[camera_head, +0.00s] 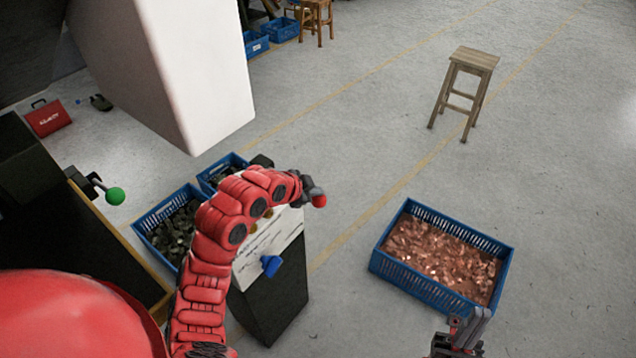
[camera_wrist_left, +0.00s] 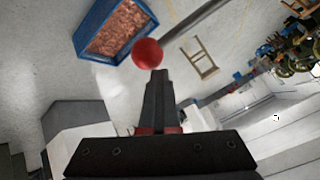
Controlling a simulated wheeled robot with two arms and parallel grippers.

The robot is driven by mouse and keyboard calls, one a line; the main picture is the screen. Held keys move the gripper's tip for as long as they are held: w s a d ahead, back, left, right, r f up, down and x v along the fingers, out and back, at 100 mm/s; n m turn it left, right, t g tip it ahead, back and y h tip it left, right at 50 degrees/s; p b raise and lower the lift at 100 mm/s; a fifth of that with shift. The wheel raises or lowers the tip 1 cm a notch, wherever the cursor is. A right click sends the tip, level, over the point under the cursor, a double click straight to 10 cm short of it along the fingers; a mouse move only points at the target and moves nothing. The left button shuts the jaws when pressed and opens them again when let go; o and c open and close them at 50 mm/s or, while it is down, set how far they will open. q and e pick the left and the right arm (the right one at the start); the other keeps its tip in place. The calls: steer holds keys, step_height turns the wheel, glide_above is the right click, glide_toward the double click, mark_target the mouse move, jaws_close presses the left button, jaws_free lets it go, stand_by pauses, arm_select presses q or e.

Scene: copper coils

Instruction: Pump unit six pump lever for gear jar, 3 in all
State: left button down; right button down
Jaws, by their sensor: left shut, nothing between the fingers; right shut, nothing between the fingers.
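A red ball knob (camera_head: 319,200) sits at the tip of my left gripper (camera_head: 308,196) in the head view. The wrist view shows this knob (camera_wrist_left: 147,52) on a dark rod (camera_wrist_left: 200,22), just past the shut, empty fingers (camera_wrist_left: 157,80). I cannot tell whether they touch it. Below my left arm stands a dark unit with a pale labelled top (camera_head: 270,240) and a blue knob (camera_head: 270,265). The arm hides part of the unit, and the label is unreadable. My right gripper (camera_head: 468,330) is shut and empty at the bottom right. No gear jar is identifiable.
A blue crate (camera_head: 385,268) of copper pieces lies right of the unit. Blue crates (camera_head: 150,222) of dark parts stand behind my left arm. A green knob (camera_head: 115,196) sticks out from a dark machine at left. A wooden stool (camera_head: 474,60) stands farther back on open floor.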

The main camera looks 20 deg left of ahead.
arm_select(q)
steer(key=shift+f+b, duration=0.35)
steer(key=shift+f, duration=0.3)
steer(key=shift+a, duration=0.1)
stand_by(0.7)
steer(key=shift+a+r+p, duration=0.15)
steer(key=shift+r+p, duration=0.5)
steer(key=shift+r, duration=1.3)
steer(key=shift+w+a+r, duration=0.1)
steer(key=shift+a+r, duration=0.1)
steer(key=shift+r, duration=0.4)
steer(key=shift+w+a+r+p, duration=0.15)
steer(key=shift+a+r+p, duration=0.1)
steer(key=shift+r, duration=0.2)
steer(key=shift+w+a+r+p, duration=0.1)
steer(key=shift+r+p, duration=0.15)
steer(key=shift+r, duration=0.2)
steer(key=shift+w+a+r+p, duration=0.15)
steer(key=shift+r+p, duration=0.2)
steer(key=shift+r, duration=0.9)
steer(key=shift+s+a+r+p, duration=0.1)
steer(key=shift+r+p, duration=0.2)
steer(key=shift+r, duration=0.95)
